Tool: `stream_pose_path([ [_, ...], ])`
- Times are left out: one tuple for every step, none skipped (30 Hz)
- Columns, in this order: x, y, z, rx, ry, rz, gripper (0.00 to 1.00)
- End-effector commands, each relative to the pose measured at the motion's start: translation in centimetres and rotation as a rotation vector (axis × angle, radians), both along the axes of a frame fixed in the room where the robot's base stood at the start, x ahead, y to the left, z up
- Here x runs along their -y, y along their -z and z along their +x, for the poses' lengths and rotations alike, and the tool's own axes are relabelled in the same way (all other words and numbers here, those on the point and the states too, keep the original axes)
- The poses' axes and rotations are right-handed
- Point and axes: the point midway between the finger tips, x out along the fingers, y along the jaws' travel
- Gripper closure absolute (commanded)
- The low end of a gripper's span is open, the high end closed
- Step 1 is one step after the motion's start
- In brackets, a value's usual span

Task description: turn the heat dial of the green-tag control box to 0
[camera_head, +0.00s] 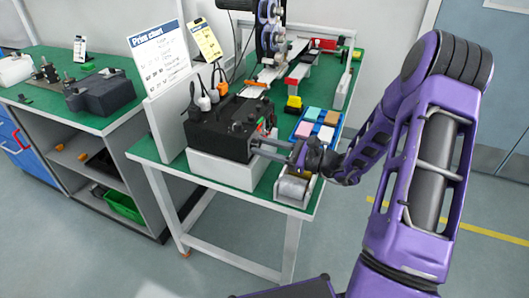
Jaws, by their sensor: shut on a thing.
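The black control box (212,136) sits on a white block (221,171) at the front of the green-topped table. A small green and red patch (264,127) shows at its right side; I cannot tell if this is the green tag. My gripper (256,146) comes in from the right, level with the box's right-hand face. Its fingers are shut at that face, on what appears to be the heat dial. The dial, its pointer and its marks are hidden or too small to read.
A blue tray with coloured blocks (326,118) lies behind my gripper. A metal cylinder in a holder (292,188) stands just below my wrist at the table corner. A white print chart (160,55) stands behind the box at left. Cables and plugs rise behind the box.

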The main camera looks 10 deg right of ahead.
Motion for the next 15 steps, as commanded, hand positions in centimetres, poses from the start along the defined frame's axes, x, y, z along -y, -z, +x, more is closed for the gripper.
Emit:
stream_pose_path([
  [0.09, 0.43, -0.02, 0.037, 0.001, -0.028, 1.0],
  [0.09, 0.42, -0.01, 0.06, 0.001, -0.045, 1.0],
  [0.09, 0.42, -0.01, 0.092, 0.001, -0.068, 1.0],
  [0.08, 0.43, 0.0, 0.114, 0.001, -0.084, 1.0],
  [0.08, 0.43, 0.0, 0.137, 0.001, -0.101, 1.0],
  [0.07, 0.42, 0.0, 0.168, 0.001, -0.123, 1.0],
  [0.07, 0.4, 0.0, 0.191, 0.001, -0.14, 1.0],
  [0.07, 0.39, 0.0, 0.215, 0.001, -0.157, 1.0],
  [0.06, 0.39, -0.01, 0.245, 0.0, -0.179, 1.0],
  [0.05, 0.37, -0.01, 0.267, 0.0, -0.195, 1.0],
  [0.05, 0.35, -0.01, 0.29, 0.0, -0.212, 1.0],
  [0.05, 0.32, -0.02, 0.321, 0.0, -0.235, 1.0],
  [0.04, 0.3, -0.02, 0.343, 0.0, -0.251, 1.0],
  [0.04, 0.29, -0.03, 0.367, 0.0, -0.268, 1.0],
  [0.04, 0.27, -0.03, 0.397, 0.0, -0.289, 1.0],
])
